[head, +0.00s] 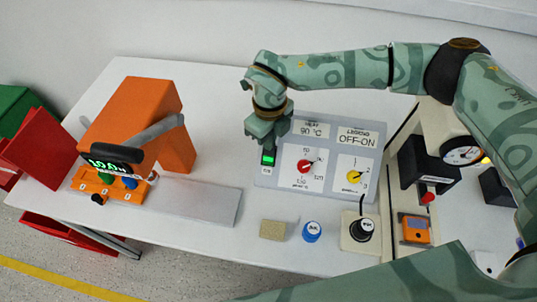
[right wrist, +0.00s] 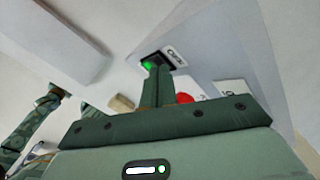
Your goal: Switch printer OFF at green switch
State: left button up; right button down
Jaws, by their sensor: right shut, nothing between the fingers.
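The green switch (head: 268,158) is a lit green rocker in a black frame at the left of a grey control panel (head: 320,130). It also shows lit in the right wrist view (right wrist: 149,65), with a label beside it. My right gripper (head: 267,143) is shut and empty, pointing down at the switch. In the right wrist view the closed fingertips (right wrist: 157,70) are right at the switch and partly cover it; I cannot tell whether they touch. My left gripper is not clearly seen.
The panel also has a red knob (head: 305,166) and a yellow knob (head: 353,176). An orange machine (head: 143,115) stands at the left. A tan block (head: 272,229), a blue cap (head: 311,231) and a black knob (head: 362,229) line the front. The white table is clear behind the panel.

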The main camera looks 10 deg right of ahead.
jog(key=shift+f, duration=0.5)
jog(key=shift+r+p, duration=2.45)
jog(key=shift+r, duration=1.15)
